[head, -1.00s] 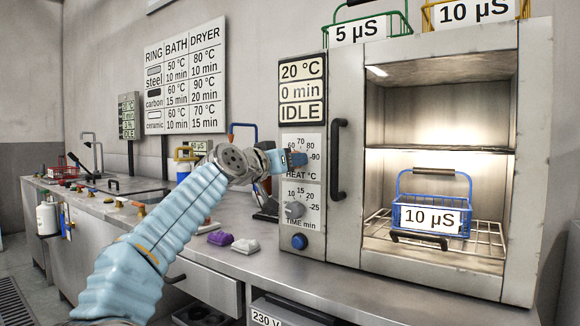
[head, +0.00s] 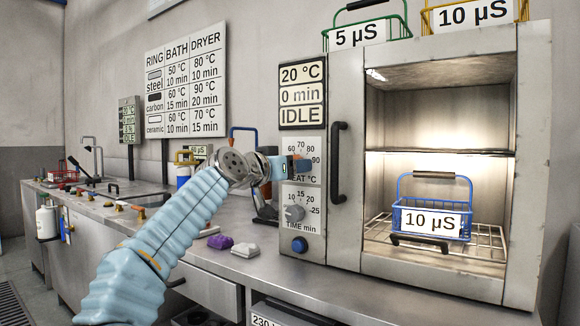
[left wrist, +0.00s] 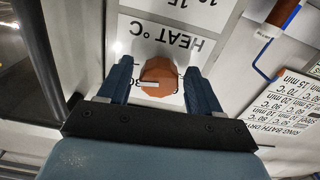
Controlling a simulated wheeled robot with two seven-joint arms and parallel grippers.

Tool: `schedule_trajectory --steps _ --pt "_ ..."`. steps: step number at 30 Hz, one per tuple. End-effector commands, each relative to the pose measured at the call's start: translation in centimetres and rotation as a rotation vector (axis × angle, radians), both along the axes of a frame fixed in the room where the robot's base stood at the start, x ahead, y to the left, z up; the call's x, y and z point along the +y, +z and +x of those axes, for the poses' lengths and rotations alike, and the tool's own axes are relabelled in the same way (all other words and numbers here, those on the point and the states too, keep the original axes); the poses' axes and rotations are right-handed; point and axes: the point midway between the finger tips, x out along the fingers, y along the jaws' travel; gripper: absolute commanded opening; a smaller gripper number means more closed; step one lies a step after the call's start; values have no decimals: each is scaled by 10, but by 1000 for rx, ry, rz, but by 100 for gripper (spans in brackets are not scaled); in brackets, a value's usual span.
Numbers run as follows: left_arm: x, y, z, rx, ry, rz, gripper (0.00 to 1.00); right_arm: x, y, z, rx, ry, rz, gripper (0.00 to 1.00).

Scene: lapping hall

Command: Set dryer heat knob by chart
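The dryer (head: 345,240) has a display (head: 302,95) reading 20 °C, 0 min, IDLE. My left gripper (head: 287,165) is at the heat dial on its panel. In the left wrist view, its open fingers (left wrist: 158,78) straddle the brown-orange heat knob (left wrist: 160,72), with a gap at least on the left side. The knob's white mark points left in that upside-down view; the number beside it is partly hidden. The chart (head: 186,80) lists dryer settings: steel 80 °C 10 min, carbon 90 °C 20 min, ceramic 70 °C 15 min. My right gripper is out of view.
The grey time knob (head: 294,213) and blue button (head: 299,244) sit below the heat dial. A blue 10 µS basket (head: 436,205) stands on the rack inside the lit dryer. A black handle (head: 338,160) is just right of the panel. Purple and white blocks lie on the counter.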

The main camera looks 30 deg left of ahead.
Motion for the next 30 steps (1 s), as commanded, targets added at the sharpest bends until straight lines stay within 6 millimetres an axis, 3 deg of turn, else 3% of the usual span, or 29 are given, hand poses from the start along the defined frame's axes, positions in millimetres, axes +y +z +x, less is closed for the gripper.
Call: schedule_trajectory --steps 12,24,30 --pt "1 1 -10 -6 1 -1 69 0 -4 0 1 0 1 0" --pt "8 0 -101 -7 2 -1 69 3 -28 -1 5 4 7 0" --pt "10 1 -131 -5 1 0 69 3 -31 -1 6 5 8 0"
